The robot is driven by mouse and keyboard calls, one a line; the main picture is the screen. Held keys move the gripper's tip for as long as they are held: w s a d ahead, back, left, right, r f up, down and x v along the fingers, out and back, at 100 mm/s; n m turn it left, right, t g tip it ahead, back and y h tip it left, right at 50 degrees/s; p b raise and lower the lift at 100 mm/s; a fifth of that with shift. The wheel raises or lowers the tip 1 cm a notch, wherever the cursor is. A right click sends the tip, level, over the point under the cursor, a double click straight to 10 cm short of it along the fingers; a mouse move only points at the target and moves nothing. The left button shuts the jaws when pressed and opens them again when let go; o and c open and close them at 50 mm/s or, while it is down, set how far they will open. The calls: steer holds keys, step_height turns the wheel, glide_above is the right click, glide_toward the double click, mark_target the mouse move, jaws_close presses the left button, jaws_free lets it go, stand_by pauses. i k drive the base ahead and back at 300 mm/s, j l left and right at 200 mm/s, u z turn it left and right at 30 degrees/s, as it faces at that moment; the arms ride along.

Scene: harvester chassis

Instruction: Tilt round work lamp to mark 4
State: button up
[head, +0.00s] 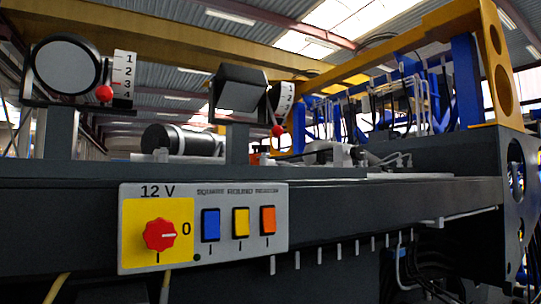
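The round work lamp (66,64) stands at the upper left in the head view, with a pale round face in a black housing on a bracket. A white scale plate (123,72) with black figures 1 to 4 from top to bottom is at its right side. A red ball knob (104,93) sits at the lamp's lower right, at about the height of the figure 4 in the picture. I cannot tell exactly which mark the lamp's tilt matches. My gripper is not in view.
A rectangular lamp (240,88) stands to the right, with its own scale (286,97) and red knob (277,131). Below is a 12 V panel (203,228) with a red rotary switch (160,235) and blue, yellow and orange buttons. A yellow frame (500,70) rises at the right.

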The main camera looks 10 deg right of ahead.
mark_target(68, 64)
steer(key=u, duration=0.35)
steer(key=j+u, duration=0.15)
steer(key=u, duration=0.6)
